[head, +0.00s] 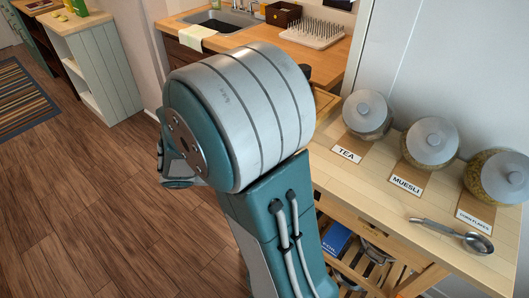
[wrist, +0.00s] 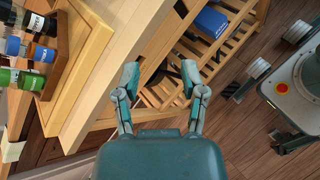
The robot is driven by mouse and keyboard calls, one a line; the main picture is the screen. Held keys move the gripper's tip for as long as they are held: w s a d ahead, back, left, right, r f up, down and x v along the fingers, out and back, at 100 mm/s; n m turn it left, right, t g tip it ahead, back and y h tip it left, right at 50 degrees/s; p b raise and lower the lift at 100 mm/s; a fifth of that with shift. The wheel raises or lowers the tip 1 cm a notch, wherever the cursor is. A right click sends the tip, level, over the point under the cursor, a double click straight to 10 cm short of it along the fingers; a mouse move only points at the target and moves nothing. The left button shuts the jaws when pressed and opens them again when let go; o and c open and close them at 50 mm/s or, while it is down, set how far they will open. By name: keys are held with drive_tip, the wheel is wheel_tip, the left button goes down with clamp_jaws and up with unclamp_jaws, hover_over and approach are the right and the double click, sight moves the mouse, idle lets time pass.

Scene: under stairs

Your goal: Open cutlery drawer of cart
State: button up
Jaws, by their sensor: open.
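The cart (head: 410,228) stands at the right of the head view, with a pale wooden top and a slatted shelf below. In the wrist view its wooden frame (wrist: 122,45) shows tilted. I cannot clearly pick out the cutlery drawer's front or handle; my arm hides part of the cart's front in the head view. My gripper (wrist: 160,76) is open and empty in the wrist view. Its left finger is close to or over the cart's wood, its right finger over the slats; I cannot tell whether either touches. The gripper is hidden in the head view.
Labelled glass jars (head: 431,143) and a metal scoop (head: 470,241) are on the cart top. A blue box (head: 335,240) lies on the slats. A counter with a sink (head: 218,22) stands behind. Spice jars (wrist: 28,48) show in the wrist view. Open wooden floor (head: 90,200) is at left.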

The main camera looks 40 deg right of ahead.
drive_tip(key=w+d+f+n+t+h, duration=0.3)
drive_tip(key=w+f+n+h, duration=0.1)
drive_tip(key=f+n, duration=0.25)
drive_tip(key=w+d+f+n+t+h, duration=0.3)
drive_tip(key=w+f+n, duration=0.15)
drive_tip(key=f, duration=0.25)
drive_tip(key=shift+n, duration=0.4)
drive_tip(key=d, duration=1)
drive_tip(key=shift+w+d+r, duration=0.1)
drive_tip(key=shift+w+d, duration=0.2)
drive_tip(key=shift+w, duration=0.1)
clamp_jaws()
